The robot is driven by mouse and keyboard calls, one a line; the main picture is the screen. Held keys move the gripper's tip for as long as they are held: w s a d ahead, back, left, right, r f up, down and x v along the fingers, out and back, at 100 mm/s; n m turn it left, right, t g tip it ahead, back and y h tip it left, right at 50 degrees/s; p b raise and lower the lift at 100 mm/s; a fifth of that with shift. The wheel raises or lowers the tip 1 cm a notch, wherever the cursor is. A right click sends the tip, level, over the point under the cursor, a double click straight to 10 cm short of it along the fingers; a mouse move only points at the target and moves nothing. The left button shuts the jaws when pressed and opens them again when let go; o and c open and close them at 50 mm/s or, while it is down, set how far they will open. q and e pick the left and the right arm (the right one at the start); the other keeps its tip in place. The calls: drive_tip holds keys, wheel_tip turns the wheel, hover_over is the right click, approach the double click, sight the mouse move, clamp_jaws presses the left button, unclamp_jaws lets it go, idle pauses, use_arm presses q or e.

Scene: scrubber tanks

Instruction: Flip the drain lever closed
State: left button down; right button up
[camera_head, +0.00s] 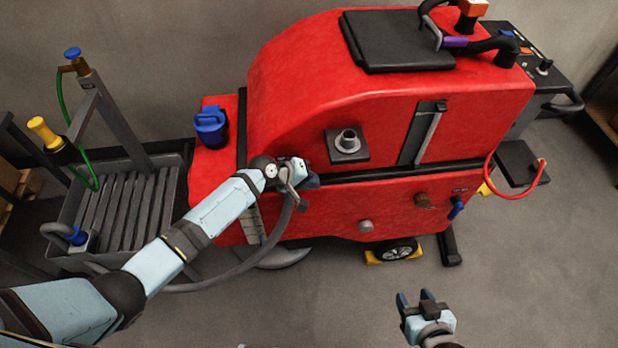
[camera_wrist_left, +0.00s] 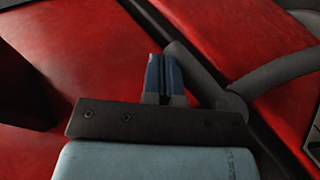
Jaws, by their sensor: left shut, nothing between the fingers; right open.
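The red scrubber machine (camera_head: 330,110) fills the middle of the head view. A small blue lever (camera_head: 456,208) hangs tilted on its lower right side, near a brown fitting (camera_head: 423,200); I take it for the drain lever, but cannot be sure. My left gripper (camera_head: 312,181) is at the machine's front, left of the lever and well apart from it. Its blue fingers (camera_wrist_left: 163,75) are shut and empty, close to a grey hose (camera_wrist_left: 200,75). My right gripper (camera_head: 416,298) is open and empty, low in front of the machine, below and left of the lever.
The grey hose also runs down from beside my left gripper in the head view (camera_head: 270,240). A slatted grey drain tray (camera_head: 120,205) stands at the left. A red cable (camera_head: 520,184) hangs at the right.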

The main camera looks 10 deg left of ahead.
use_arm(q)
drive_tip(key=shift+f, duration=0.1)
idle(0.5)
drive_tip(key=r+p, duration=0.4)
drive_tip(key=r, duration=0.1)
drive_tip(key=shift+s+d+p, duration=0.2)
drive_tip(key=shift+s+p, duration=0.1)
drive_tip(key=shift+p, duration=0.05)
wheel_tip(320, 180, up, 9)
drive_tip(key=s+b, duration=0.1)
drive_tip(key=s, duration=0.1)
drive_tip(key=shift+d+b, duration=0.2)
drive_tip(key=shift+b, duration=0.1)
drive_tip(key=shift+f, duration=0.1)
